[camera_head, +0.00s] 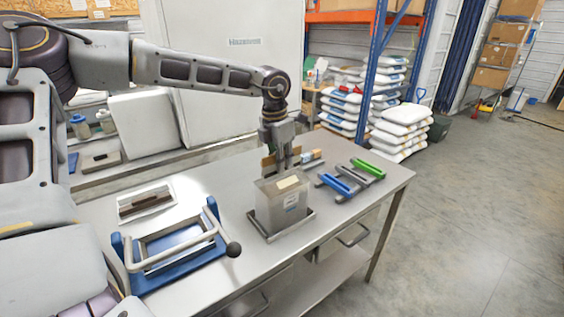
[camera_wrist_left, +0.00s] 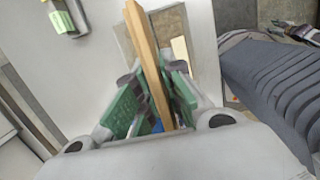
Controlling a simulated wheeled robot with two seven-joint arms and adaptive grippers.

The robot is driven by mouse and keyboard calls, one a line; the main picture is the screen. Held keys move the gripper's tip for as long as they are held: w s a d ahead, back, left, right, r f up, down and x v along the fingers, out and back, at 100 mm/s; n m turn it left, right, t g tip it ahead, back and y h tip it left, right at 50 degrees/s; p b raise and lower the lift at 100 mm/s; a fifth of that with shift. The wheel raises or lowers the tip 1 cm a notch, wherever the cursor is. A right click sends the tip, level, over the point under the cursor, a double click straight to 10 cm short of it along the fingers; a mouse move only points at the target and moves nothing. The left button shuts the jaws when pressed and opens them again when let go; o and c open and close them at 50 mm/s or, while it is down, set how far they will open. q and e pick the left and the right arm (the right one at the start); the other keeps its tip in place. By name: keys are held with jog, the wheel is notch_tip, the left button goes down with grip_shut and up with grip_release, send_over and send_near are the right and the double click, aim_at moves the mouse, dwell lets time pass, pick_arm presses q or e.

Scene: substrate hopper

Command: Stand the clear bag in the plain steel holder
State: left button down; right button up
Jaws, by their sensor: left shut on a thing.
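The clear bag (camera_head: 278,207) is a greyish, see-through block with pale labels. It stands upright within the low rim of the plain steel holder (camera_head: 261,231) on the bench. My left gripper (camera_head: 282,164) points straight down over the bag. Its green fingers (camera_wrist_left: 152,98) are shut on a thin tan strip (camera_wrist_left: 150,60), which looks like the bag's top edge. The join between strip and bag is hard to see. The bag's underside is hidden, so I cannot tell whether it rests fully on the holder's floor. My right gripper is not in view.
A blue frame with a grey bar handle (camera_head: 170,246) stands left of the holder. Blue-handled (camera_head: 337,184) and green-handled tools (camera_head: 368,168) lie to its right. A small tray (camera_head: 145,201) lies behind the blue frame. Bare bench lies around the holder; the front edge is close.

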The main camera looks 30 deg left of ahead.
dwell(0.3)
pick_arm(q)
jog(key=c, duration=1.5)
grip_release()
jog(key=shift+o, duration=0.3)
jog(key=shift+s+f, duration=0.1)
jog(key=shift+f, duration=0.1)
jog(key=shift+s+a+r, duration=0.1)
jog(key=shift+s+r, duration=0.15)
jog(key=shift+r, duration=1.75)
jog(key=shift+s+a+r, duration=0.1)
jog(key=shift+s+r, duration=0.2)
jog(key=shift+r, duration=1.75)
jog(key=shift+s+a+r, duration=0.1)
jog(key=shift+s+r, duration=0.15)
jog(key=shift+r, duration=1.75)
jog(key=shift+r, duration=0.1)
notch_tip(320, 180, up, 9)
jog(key=p, duration=0.9)
jog(key=shift+r+p, duration=0.35)
jog(key=shift+r, duration=0.05)
